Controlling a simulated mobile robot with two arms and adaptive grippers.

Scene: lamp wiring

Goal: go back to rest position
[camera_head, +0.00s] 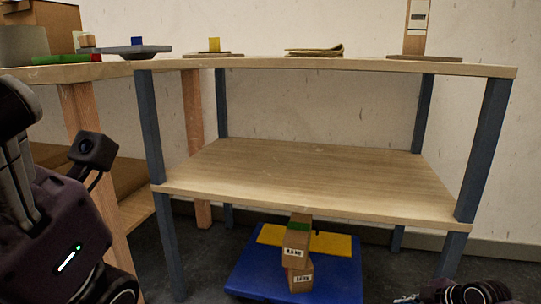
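Part of my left arm (62,235) fills the lower left corner, dark with a small green light. A small dark camera-like block (95,150) sticks up beside it. A dark piece of my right arm (472,292) shows at the bottom right edge. The fingers of my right gripper do not show either. I see nothing held by either arm.
A two-level wooden shelf on blue-grey legs stands ahead; its lower board (300,180) is bare. Its top board (350,64) bears a yellow block (214,44), a folded cloth-like item (315,50) and a wooden upright (415,28). Stacked cartons (297,245) stand on a blue-and-yellow base (340,278) below.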

